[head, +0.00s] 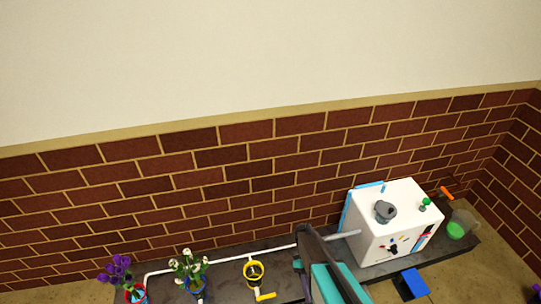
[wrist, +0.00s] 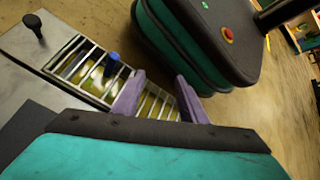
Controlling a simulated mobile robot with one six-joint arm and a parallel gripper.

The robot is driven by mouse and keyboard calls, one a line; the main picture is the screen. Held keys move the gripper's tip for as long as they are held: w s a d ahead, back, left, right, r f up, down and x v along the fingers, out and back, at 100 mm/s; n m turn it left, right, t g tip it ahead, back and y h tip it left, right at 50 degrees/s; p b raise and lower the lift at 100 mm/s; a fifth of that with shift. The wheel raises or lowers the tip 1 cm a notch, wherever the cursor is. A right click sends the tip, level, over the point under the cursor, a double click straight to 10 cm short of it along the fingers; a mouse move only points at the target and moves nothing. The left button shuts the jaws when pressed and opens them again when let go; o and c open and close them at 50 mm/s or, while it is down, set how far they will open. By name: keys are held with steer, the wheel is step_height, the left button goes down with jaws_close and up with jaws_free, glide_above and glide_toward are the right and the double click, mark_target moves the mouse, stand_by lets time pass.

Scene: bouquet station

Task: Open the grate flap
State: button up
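In the wrist view, the grate flap (wrist: 91,69) is a row of pale bars over a yellowish area. It appears lying in or on a grey surface and looks closed, though its right part is partly hidden by my gripper. A blue knob (wrist: 112,60) stands at the grate's upper edge. My gripper (wrist: 158,86) has two purple fingers spread apart with nothing held between them. The fingers are over the right part of the grate, right of the blue knob; I cannot tell whether they touch it. The grate and gripper cannot be made out in the head view.
A black knob (wrist: 34,24) stands on the grey surface. In the head view, a white box (head: 385,235) stands on the dark bench against the brick wall. A yellow ring (head: 253,273), white flowers (head: 189,266) and purple flowers (head: 117,270) are at left. A blue block (head: 412,283) is in front.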

steer(key=s+r+m+t+y+p, duration=0.1)
steer(key=s+r+m+t+p, duration=0.1)
steer(key=s+r, duration=0.4)
steer(key=s+r+m+t+y+p, duration=0.1)
steer(key=s+r+m+p, duration=0.3)
steer(key=s, duration=0.7)
steer(key=shift+s+r+m+t, duration=0.15)
steer(key=shift+r+m+t, duration=0.7)
steer(key=shift+m, duration=0.35)
steer(key=shift+c, duration=0.2)
steer(key=shift+c, duration=0.7)
steer(key=shift+a, duration=0.1)
